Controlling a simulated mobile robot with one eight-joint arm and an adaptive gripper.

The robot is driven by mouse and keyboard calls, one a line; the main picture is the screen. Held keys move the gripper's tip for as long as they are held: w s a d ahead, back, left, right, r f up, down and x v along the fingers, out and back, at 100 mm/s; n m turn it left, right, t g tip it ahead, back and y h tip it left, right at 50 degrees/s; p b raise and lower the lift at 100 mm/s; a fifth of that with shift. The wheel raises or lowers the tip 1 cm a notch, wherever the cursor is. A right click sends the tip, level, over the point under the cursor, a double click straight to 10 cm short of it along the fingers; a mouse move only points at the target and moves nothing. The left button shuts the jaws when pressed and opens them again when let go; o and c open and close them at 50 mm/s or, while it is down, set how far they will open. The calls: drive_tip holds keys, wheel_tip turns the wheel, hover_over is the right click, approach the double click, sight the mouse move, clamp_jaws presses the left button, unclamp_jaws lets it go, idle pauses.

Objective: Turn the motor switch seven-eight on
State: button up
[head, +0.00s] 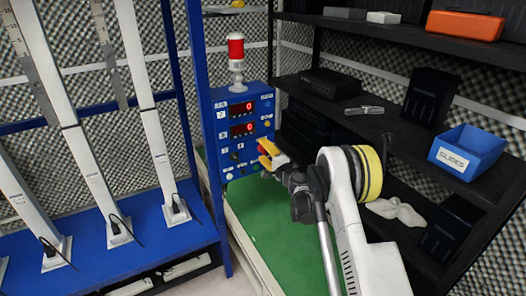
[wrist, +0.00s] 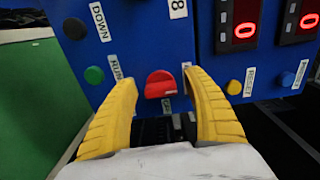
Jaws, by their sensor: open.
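The blue control panel (head: 228,128) stands at the back of the green bench. In the wrist view, a red knob (wrist: 160,84) sits on the panel face (wrist: 140,40). A white label ending in 8 (wrist: 179,8) is above it, and small labels beside and below it are partly hidden. My gripper (wrist: 160,80) is open, with one yellow finger on each side of the red knob; I cannot tell whether they touch it. In the head view, my gripper (head: 267,154) is close to the panel's lower right part and hides some of its controls.
Near the knob are a green button (wrist: 94,75), a black button (wrist: 74,28), a yellow button (wrist: 234,87) and a blue button (wrist: 287,79). Red displays (head: 241,110) show 0. A shelf (head: 385,130) with a blue bin (head: 467,150) is at the right.

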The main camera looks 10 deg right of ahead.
drive_tip(key=v, duration=1.2)
drive_tip(key=shift+r, duration=0.1)
